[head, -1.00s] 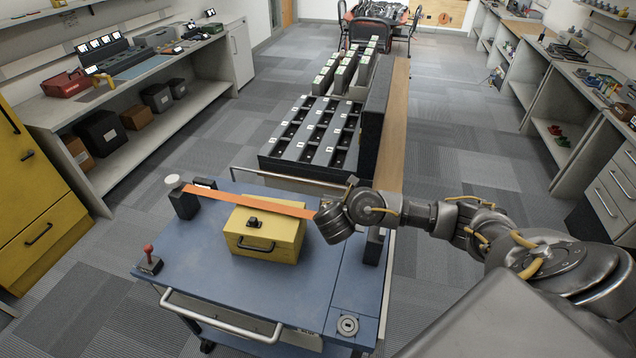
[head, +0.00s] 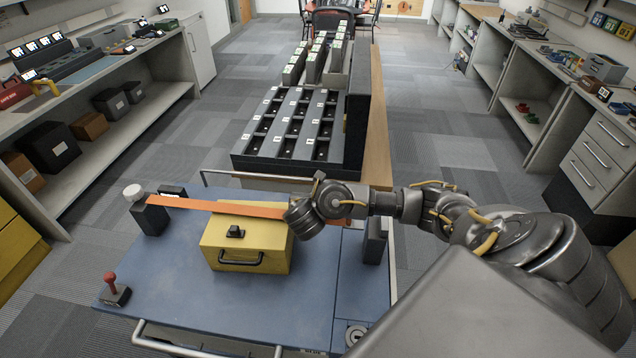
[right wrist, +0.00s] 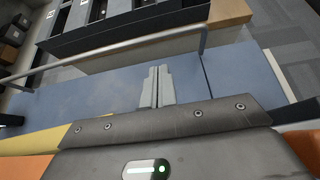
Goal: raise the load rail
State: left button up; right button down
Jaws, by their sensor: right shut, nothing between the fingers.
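An orange bar (head: 210,205), which I take to be the load rail, lies level across the blue cart top (head: 170,265). Its left end meets a dark post (head: 151,219) with a white knob. It passes over the back of a yellow box (head: 228,262), and its right part runs behind my right wrist. A second dark post (head: 375,242) stands at the right. In the right wrist view my right gripper (right wrist: 157,72) is shut and empty over the cart top, with orange showing below its body on both sides. My wrist hides the fingers in the head view. My left gripper is out of view.
A metal handle rail (right wrist: 110,50) runs along the cart's far edge. Beyond it stands a dark slotted rack (head: 285,135). A red-knobbed lever (head: 112,288) is at the cart's front left. Shelved benches line both sides, with open carpet between.

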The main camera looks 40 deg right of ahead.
jog(key=b+x, duration=0.3)
jog(key=x, duration=0.6)
jog(key=shift+w, duration=0.15)
jog(key=shift+w+d+f+b, duration=0.2)
jog(key=shift+w+d+b, duration=0.1)
notch_tip(320, 180, up, 9)
jog(key=p, duration=0.7)
